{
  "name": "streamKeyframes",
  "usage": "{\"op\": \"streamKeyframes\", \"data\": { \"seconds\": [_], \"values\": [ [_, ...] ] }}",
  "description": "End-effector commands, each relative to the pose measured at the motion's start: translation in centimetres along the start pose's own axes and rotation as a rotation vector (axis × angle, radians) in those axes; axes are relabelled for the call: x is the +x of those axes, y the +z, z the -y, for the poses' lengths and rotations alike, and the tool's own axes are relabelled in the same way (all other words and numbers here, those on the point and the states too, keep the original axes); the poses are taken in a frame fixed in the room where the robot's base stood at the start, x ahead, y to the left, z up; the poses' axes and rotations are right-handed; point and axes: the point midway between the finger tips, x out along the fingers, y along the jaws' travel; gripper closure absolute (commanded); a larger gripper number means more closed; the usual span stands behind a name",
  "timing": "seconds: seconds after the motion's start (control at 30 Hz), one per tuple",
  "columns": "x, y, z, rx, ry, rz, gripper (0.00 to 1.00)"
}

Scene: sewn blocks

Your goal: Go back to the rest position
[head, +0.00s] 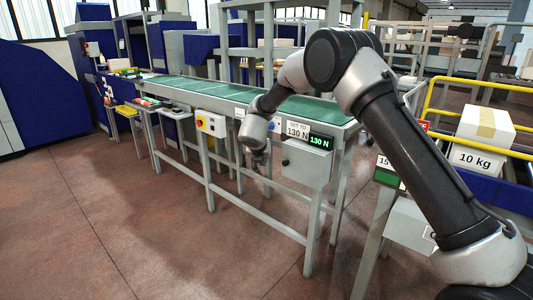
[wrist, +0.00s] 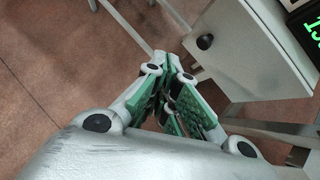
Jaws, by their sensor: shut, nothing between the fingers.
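My gripper (wrist: 166,100) shows in the wrist view with its green-padded fingers drawn together and nothing between them. It points down over the brown floor. In the head view my arm reaches in from the right, bends at the top and hangs down in front of the green conveyor. The gripper's end (head: 258,160) is small there, beside the conveyor's front legs and left of a grey control box (head: 305,163). I cannot tell from the head view how close it is to the legs.
The green conveyor (head: 210,88) runs along the back with grey legs. Its display (head: 320,142) reads 130 N. At the right, a 10 kg carton (head: 483,140) stands by yellow rails. The floor (head: 110,215) at front left is clear.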

Motion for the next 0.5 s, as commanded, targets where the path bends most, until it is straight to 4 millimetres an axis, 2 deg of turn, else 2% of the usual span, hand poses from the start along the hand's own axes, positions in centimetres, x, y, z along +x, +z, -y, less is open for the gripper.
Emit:
{"op": "streamKeyframes", "data": {
  "seconds": [0.07, 0.1, 0.17, 0.2, 0.27, 0.37, 0.47, 0.5],
  "values": [
    [0.0, 0.5, -1.2, -0.109, 0.054, 0.024, 1.0],
    [0.1, 0.8, -2.0, -0.222, 0.1, 0.055, 1.0],
    [0.5, -0.4, -2.8, -0.457, 0.175, 0.098, 1.0],
    [0.6, -1.8, -3.2, -0.622, 0.227, 0.121, 1.0],
    [-0.5, -3.1, -3.7, -0.866, 0.313, 0.171, 1.0],
    [-4.1, -4.3, -3.2, -1.249, 0.452, 0.272, 1.0],
    [-9.2, -5.6, -0.5, -1.63, 0.59, 0.38, 1.0],
    [-11.5, -6.2, 1.1, -1.777, 0.644, 0.421, 1.0]
  ]
}}
